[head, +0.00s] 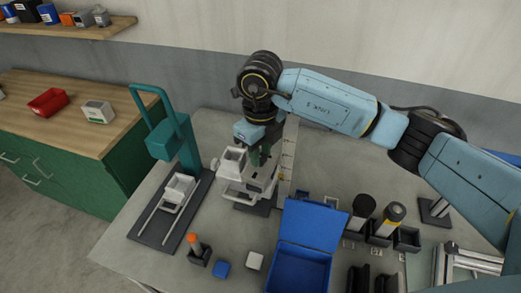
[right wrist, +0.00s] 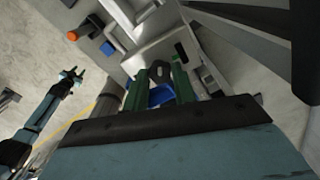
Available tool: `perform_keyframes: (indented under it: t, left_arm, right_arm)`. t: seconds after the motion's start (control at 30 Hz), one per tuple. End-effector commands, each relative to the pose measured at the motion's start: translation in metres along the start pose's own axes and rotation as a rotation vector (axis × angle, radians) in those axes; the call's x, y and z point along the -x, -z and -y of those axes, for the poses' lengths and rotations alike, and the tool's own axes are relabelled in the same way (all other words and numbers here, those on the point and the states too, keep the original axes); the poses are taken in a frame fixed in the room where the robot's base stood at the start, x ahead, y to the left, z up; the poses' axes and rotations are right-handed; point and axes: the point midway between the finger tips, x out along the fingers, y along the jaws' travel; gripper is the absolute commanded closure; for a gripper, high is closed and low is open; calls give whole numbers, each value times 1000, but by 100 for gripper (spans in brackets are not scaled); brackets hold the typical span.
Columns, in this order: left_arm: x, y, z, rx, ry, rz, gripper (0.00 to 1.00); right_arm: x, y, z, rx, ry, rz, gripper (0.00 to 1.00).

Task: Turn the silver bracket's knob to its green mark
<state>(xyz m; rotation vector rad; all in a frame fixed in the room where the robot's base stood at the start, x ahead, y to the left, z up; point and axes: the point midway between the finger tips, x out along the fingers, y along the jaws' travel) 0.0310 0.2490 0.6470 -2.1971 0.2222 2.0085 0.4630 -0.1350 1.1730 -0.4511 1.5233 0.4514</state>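The silver bracket (head: 236,186) stands on the grey table, right of the teal press. My right gripper (head: 260,156) is over its upper right part, green fingers pointing down. In the right wrist view the two green fingers (right wrist: 159,80) are spread, with a dark rounded piece (right wrist: 158,70), possibly the knob, between their tips. I see no clear grip on it. A green mark cannot be made out. My left gripper is outside the head view; in the right wrist view what looks like it (right wrist: 71,75) has its fingers apart, away from the bracket.
The teal press (head: 177,143) stands close on the left, on a dark base. An open blue box (head: 303,268) and black holders with cylinders (head: 380,238) are to the right.

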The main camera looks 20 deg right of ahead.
Motion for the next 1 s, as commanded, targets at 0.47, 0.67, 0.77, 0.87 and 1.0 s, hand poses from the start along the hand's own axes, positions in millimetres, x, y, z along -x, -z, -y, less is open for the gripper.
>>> perform_keyframes:
  t: [0.47, 0.67, 0.77, 0.87, 1.0]
  left_arm:
    - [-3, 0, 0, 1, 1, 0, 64]
    - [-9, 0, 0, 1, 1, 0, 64]
    - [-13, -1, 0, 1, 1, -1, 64]
    - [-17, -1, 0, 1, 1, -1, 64]
    - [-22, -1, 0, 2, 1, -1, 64]
  right_arm:
    - [0, 0, 0, -41, 0, 1, 97]
    - [0, -1, 0, -153, 1, 1, 97]
    - [-1, 0, 1, -234, 1, 2, 97]
    - [-1, 0, 1, -326, 1, 2, 97]
    - [-1, -1, 1, -460, 0, 2, 97]
